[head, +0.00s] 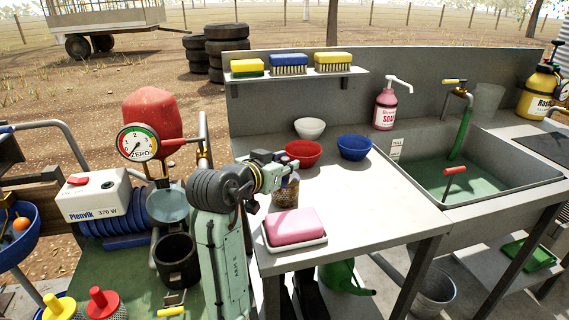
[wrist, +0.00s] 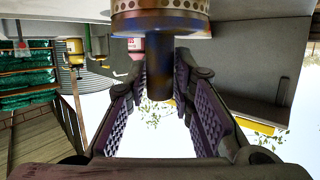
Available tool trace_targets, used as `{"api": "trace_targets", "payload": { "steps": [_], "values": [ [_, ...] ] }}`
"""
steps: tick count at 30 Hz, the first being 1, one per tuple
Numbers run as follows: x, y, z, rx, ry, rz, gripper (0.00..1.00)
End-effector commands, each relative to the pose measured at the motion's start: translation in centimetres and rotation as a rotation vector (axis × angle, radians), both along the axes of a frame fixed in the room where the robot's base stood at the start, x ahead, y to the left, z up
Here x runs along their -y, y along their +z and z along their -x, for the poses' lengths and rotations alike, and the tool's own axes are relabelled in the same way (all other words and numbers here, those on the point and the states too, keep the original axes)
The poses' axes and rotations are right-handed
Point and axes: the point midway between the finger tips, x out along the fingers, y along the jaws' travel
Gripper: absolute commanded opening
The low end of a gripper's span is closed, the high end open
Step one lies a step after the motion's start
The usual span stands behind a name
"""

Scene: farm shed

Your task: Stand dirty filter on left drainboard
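The dirty filter (head: 286,192) is a brown, stained cylinder, upright over the left drainboard (head: 365,200), behind the pink sponge. It also shows in the wrist view, with a perforated rim and a dark handle (wrist: 160,68). My gripper (head: 287,165) is at the filter's top. In the wrist view, its purple-padded fingers (wrist: 160,85) stand on both sides of the handle and appear closed on it. The filter's base is close to the board surface; I cannot tell whether it touches. The left drainboard is the grey top left of the sink.
A pink sponge in a white dish (head: 293,242) lies in front of the filter. White (head: 310,128), red (head: 303,152) and blue (head: 354,147) bowls stand behind. The sink (head: 480,185) is at right. The board's right middle is clear. Gauge and pump stand left.

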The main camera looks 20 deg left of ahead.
Motion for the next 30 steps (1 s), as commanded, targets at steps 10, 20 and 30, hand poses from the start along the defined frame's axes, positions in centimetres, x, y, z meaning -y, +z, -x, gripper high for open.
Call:
{"api": "trace_targets", "payload": {
  "steps": [10, 20, 30],
  "values": [
    [0.0, 0.0, 0.0, 0.000, 0.000, 0.000, 0.37],
    [-0.5, 0.7, 1.8, 0.003, 0.003, 0.001, 0.37],
    [-1.7, 2.8, 8.5, 0.004, 0.003, -0.002, 0.37]
  ]
}}
